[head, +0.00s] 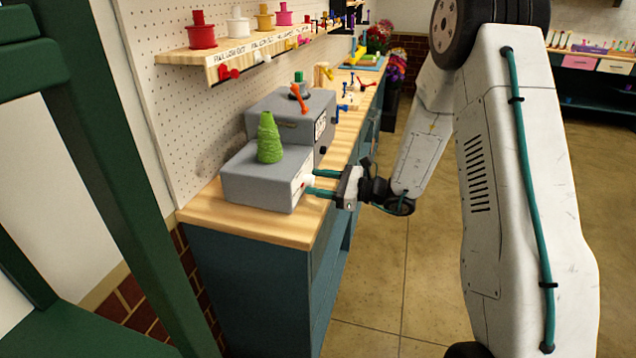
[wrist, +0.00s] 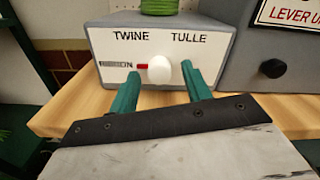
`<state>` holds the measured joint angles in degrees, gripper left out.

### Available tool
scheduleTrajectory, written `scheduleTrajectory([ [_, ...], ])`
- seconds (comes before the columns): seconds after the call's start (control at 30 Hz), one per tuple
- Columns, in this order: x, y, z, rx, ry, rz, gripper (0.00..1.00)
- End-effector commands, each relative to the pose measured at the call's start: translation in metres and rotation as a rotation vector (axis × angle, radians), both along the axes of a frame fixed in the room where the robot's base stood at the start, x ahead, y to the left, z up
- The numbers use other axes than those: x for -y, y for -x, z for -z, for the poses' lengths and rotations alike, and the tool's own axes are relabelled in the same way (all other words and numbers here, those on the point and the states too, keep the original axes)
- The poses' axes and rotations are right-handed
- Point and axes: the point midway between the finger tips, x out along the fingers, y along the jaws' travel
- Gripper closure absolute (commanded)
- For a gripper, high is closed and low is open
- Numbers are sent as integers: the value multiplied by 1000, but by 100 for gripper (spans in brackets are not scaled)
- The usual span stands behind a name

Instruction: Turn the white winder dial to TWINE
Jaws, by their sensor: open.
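The white winder dial (wrist: 159,69) is on the front face of a grey winder box (wrist: 105,48). Its red pointer (wrist: 142,66) points left, at the label that reads RIBBON, partly covered. The TWINE label (wrist: 131,36) is above and left of the dial, and the TULLE label (wrist: 188,38) is above and right. My gripper (wrist: 160,70) is open, with one green finger on each side of the dial; I cannot tell whether they touch it. In the head view my gripper (head: 311,181) reaches the front of the winder box (head: 255,185).
A green twine cone (head: 269,140) stands on the winder box. A taller grey box (head: 290,115) with a lever sign and black knob (wrist: 273,68) stands beside it. The wooden counter (head: 255,228) has bare room in front. A shelf with spools (head: 240,52) is above.

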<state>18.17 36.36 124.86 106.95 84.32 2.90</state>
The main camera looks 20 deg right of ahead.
Motion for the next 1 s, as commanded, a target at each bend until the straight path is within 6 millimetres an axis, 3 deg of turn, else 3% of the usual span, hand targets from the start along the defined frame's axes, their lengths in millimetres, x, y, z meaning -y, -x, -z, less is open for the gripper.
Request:
scheduleTrajectory([
  [0.3,-3,-2,0,0,0,0,55],
  [0.47,-2,-2,0,0,0,0,97],
  [1.0,-1,-2,0,-106,-77,2,96],
])
